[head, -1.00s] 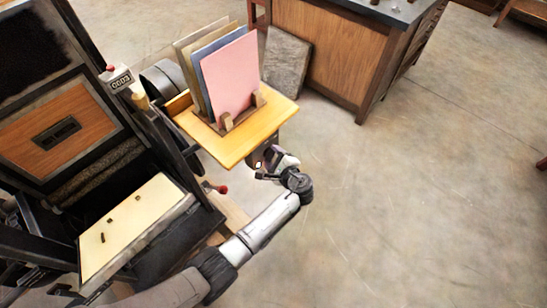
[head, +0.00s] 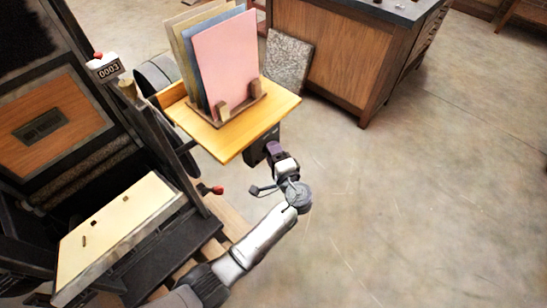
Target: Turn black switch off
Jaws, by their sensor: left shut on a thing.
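A black box (head: 256,149), which looks like the black switch's housing, sits under the right edge of the wooden side table (head: 225,145). The switch lever itself is too small and covered to make out. My left gripper (head: 272,152) reaches up from below and is at the right side of this box. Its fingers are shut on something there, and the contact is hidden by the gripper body. My right gripper is not in view.
Pink and other boards (head: 227,62) stand in a rack on the side table. A red-tipped lever (head: 213,190) sticks out of the press frame left of my arm. A counter (head: 107,69) reads 0003. A wooden cabinet (head: 325,55) stands behind; the floor (head: 420,190) at right is clear.

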